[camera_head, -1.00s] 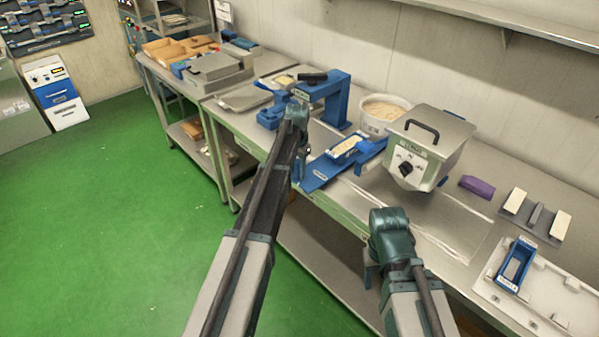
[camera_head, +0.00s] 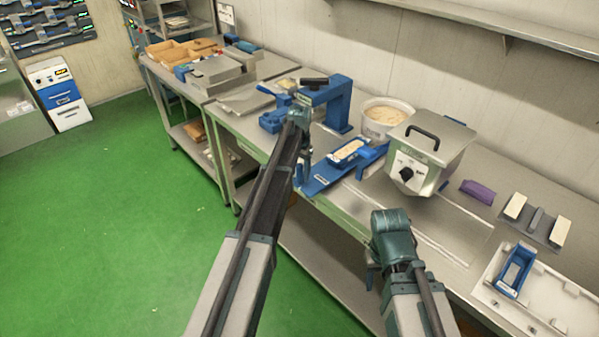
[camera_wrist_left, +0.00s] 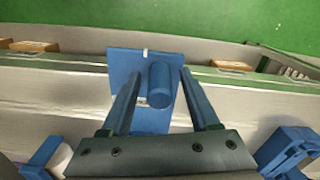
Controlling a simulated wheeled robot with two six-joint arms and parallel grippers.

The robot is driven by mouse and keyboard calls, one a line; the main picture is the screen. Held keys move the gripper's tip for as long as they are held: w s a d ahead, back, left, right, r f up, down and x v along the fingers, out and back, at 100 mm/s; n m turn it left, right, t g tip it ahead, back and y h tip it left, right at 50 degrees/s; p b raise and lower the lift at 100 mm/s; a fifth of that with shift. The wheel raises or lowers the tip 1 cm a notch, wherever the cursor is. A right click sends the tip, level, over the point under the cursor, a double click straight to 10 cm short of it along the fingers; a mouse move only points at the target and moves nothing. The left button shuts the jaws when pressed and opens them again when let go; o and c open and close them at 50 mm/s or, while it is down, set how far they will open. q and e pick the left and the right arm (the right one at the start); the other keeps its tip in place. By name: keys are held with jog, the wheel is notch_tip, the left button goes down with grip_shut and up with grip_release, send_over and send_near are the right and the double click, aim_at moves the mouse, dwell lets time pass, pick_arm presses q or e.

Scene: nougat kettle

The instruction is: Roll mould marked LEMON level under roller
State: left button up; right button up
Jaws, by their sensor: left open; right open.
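A blue mould with a cream fill (camera_head: 347,152) lies on a long blue board (camera_head: 322,179) on the bench; its marking is too small to read. A blue arch-shaped stand (camera_head: 338,102) rises behind it; I cannot make out a roller there. My left gripper (camera_head: 303,178) is at the board's near left end. In the left wrist view, its open fingers (camera_wrist_left: 160,98) stand on either side of an upright blue peg (camera_wrist_left: 160,82) on a blue plate (camera_wrist_left: 124,66), with gaps beside it. My right gripper (camera_head: 371,278) is open and empty in front of the bench edge, partly hidden by its wrist.
A steel kettle machine (camera_head: 432,148) and a white tub (camera_head: 384,122) stand right of the board. A white tray (camera_head: 550,300) holding another blue mould (camera_head: 513,271) is at the far right. A purple block (camera_head: 477,191) lies nearby. The bench front before the kettle is clear.

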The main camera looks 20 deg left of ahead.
pick_arm(q)
notch_tip(320, 180, up, 12)
jog(key=p, duration=1.1)
jog(key=shift+r+p, duration=0.25)
jog(key=shift+p, duration=0.05)
jog(key=shift+s+d+f, duration=0.1)
jog(key=s+d+f+b, duration=0.3)
jog(key=s+d, duration=0.3)
jog(key=s, duration=0.5)
jog(key=s+d+f+b, duration=0.2)
jog(key=s+d, duration=0.5)
jog(key=s, duration=0.4)
jog(key=s+d+f+y+b, duration=0.1)
jog(key=s+d+f+b, duration=0.2)
jog(key=s+d, duration=0.3)
jog(key=s+b, duration=0.1)
jog(key=s, duration=0.4)
jog(key=shift+d+f, duration=0.15)
jog(key=shift+f, duration=0.15)
